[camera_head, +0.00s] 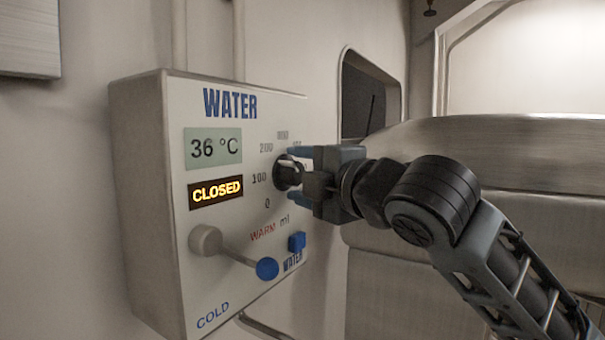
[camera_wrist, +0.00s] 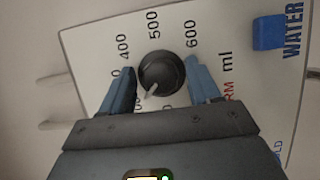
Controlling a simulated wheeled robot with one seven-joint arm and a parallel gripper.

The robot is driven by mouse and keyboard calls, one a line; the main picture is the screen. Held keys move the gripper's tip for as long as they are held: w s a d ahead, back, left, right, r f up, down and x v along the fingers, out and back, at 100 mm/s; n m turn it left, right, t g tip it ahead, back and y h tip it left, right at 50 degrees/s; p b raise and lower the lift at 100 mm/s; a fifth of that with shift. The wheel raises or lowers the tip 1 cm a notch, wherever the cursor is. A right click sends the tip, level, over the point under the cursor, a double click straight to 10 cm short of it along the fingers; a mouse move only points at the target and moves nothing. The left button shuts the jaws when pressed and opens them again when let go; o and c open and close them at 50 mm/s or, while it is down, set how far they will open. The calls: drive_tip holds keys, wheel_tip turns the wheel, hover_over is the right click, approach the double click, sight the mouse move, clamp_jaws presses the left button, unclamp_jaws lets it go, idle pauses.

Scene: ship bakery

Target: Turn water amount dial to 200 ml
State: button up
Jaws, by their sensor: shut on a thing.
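The water amount dial (camera_head: 287,172) is a round black knob on the right part of the water panel's front. In the wrist view the dial (camera_wrist: 165,70) lies between my blue fingers, and its white pointer points down and left, towards a number partly hidden by my gripper. My gripper (camera_head: 298,175) is shut on the dial, with one finger above and one below in the head view. It also shows in the wrist view (camera_wrist: 162,82). The labels 0, 100 and 200 ml show left of the dial; 400, 500 and 600 are readable in the wrist view.
The water box (camera_head: 140,180) is fixed to the wall and shows 36 °C and a lit CLOSED sign (camera_head: 215,192). Below the dial are a lever with a blue knob (camera_head: 267,269) and a blue WATER button (camera_head: 297,242). A metal surface stands at right behind my arm.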

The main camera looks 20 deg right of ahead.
drive_tip(key=shift+d, duration=0.1)
drive_tip(key=o, duration=0.7)
drive_tip(key=shift+w, duration=0.1)
drive_tip(key=s, duration=0.2)
drive_tip(key=s+d+b, duration=0.1)
drive_tip(key=s, duration=0.2)
drive_tip(key=s+b, duration=0.1)
drive_tip(key=s, duration=0.1)
drive_tip(key=shift+s+d, duration=0.2)
drive_tip(key=shift+s, duration=0.15)
